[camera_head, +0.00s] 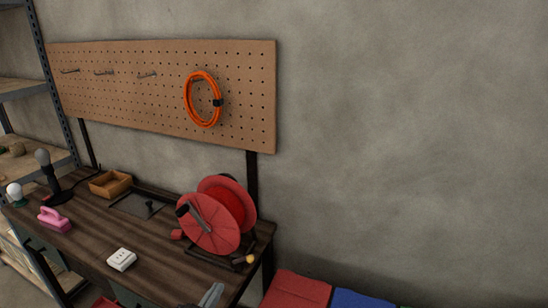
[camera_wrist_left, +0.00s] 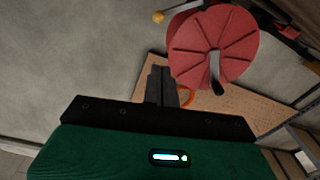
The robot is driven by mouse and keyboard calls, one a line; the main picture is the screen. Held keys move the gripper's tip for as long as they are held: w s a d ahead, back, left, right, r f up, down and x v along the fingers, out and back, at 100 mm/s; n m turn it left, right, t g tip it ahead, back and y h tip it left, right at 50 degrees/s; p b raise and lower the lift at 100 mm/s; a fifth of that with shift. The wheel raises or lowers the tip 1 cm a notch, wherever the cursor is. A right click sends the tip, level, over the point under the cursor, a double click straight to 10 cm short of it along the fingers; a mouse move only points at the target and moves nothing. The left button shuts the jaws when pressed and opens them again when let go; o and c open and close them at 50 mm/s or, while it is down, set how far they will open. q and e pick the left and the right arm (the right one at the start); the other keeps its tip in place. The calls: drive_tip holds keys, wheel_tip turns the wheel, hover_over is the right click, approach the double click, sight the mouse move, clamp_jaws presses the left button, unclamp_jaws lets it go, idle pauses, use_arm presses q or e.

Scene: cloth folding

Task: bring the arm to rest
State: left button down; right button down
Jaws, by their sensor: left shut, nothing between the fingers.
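My left gripper (camera_head: 212,294) shows only in part at the bottom edge of the head view, in front of the workbench (camera_head: 75,233) and below the red cable reel (camera_head: 207,228). In the left wrist view the fingers of this gripper (camera_wrist_left: 161,72) are together, with nothing between them. The cable reel also shows in that view (camera_wrist_left: 213,35), beyond the fingertips and apart from them as far as I can tell. My right gripper is in neither view.
A pegboard (camera_head: 150,110) on the wall holds an orange cable coil (camera_head: 188,104). The bench bears a white socket block (camera_head: 121,260), a pink object (camera_head: 53,220), a wooden tray (camera_head: 110,194) and a dark lamp-like item (camera_head: 43,160). Red (camera_head: 296,290) and blue (camera_head: 358,299) surfaces lie lower right.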

use_arm(q)
drive_tip(key=s+a+f+g+y, duration=0.2)
drive_tip(key=s+f+g, duration=0.25)
drive_tip(key=s, duration=0.45)
drive_tip(key=s+a+f+m+g+y, duration=0.1)
drive_tip(key=s+a+f+g+y, duration=0.1)
drive_tip(key=s+f+g, duration=0.45)
drive_tip(key=s+a+f+g+y, duration=0.1)
drive_tip(key=s+a+f+g, duration=0.15)
drive_tip(key=s, duration=0.75)
wheel_tip(320, 180, down, 30)
drive_tip(key=g, duration=0.2)
drive_tip(key=s+a+f, duration=0.3)
drive_tip(key=s+f, duration=1.6)
drive_tip(key=shift+s+f+g+y, duration=0.2)
drive_tip(key=shift+s+g+y, duration=0.1)
drive_tip(key=shift+g, duration=0.15)
drive_tip(key=shift+a, duration=0.1)
